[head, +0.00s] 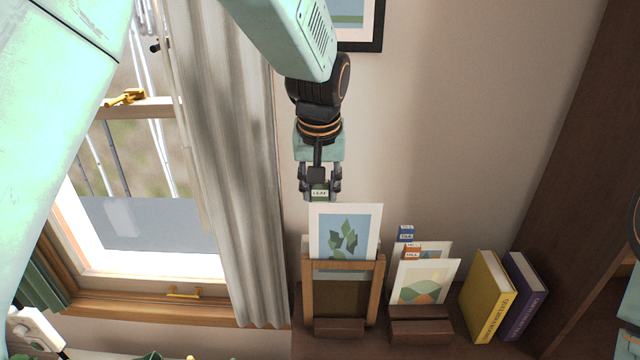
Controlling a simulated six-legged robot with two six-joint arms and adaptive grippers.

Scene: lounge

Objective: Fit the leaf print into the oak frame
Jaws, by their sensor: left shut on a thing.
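The leaf print (369,228) is a white sheet with dark green leaves on blue. It stands upright at the top of the oak frame (377,295), a wooden frame in a dark stand. A pale strip shows through the upper part of the frame's opening, with brown below; I cannot tell whether the strip is the print's lower edge. My left gripper (320,190) points down above the print, shut on its green tab marked LEAF. My right gripper is not in view.
Other prints (425,283) with blue and orange tabs stand in a dark holder (420,325) to the right. A yellow book (487,298) and a purple book (525,295) lean beyond them. A curtain (230,160) and window are at left, a dark wooden upright (565,180) at right.

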